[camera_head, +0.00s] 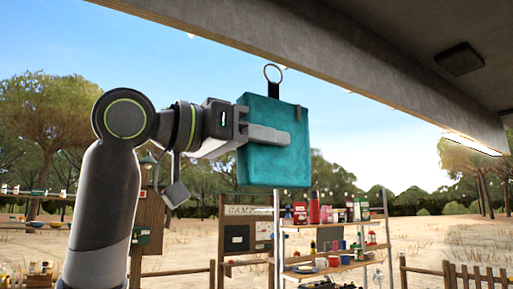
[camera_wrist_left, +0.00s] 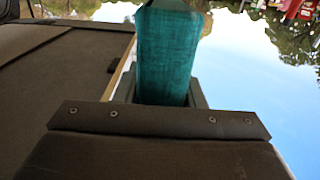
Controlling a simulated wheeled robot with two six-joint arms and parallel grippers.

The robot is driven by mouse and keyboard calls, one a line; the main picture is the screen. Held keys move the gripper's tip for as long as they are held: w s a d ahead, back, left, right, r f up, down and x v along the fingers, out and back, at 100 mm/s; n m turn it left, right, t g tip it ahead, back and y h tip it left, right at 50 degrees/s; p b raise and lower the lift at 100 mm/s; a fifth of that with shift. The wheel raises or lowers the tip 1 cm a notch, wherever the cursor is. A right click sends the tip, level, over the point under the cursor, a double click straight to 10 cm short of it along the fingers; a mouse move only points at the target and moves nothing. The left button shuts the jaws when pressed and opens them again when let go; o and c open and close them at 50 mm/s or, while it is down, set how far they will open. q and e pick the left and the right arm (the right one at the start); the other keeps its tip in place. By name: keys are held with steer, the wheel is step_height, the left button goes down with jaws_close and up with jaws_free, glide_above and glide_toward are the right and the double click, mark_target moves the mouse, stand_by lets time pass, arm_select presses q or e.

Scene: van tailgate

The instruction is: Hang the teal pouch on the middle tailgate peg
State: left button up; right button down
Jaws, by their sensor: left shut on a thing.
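The teal pouch (camera_head: 274,160) hangs upright in the air in the head view, with a dark strap and a metal ring (camera_head: 273,73) on top. My left gripper (camera_head: 272,132) is shut on the pouch, with one finger across its front face. In the left wrist view the pouch (camera_wrist_left: 167,55) stands between the fingers of my left gripper (camera_wrist_left: 160,100). No tailgate peg can be made out in either view. My right gripper is in neither view.
The raised tailgate (camera_head: 330,40) slants overhead, its lower edge above and right of the pouch. A shelf rack (camera_head: 330,266) with cups and packets stands behind, below the pouch. A wooden fence (camera_head: 480,277) is at the right. Open air surrounds the pouch.

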arm_select(q)
steer(key=shift+s+d+f+b, duration=0.3)
steer(key=shift+s+d+b, duration=0.25)
steer(key=shift+s, duration=0.15)
steer(key=shift+s+d+f+b, duration=0.3)
steer(key=shift+s+d+b, duration=0.25)
steer(key=shift+s, duration=0.2)
steer(key=shift+s+d+f+b, duration=0.3)
steer(key=shift+s+d+b, duration=0.2)
steer(key=shift+s, duration=0.2)
steer(key=o, duration=1.2)
steer(key=shift+a, duration=0.1)
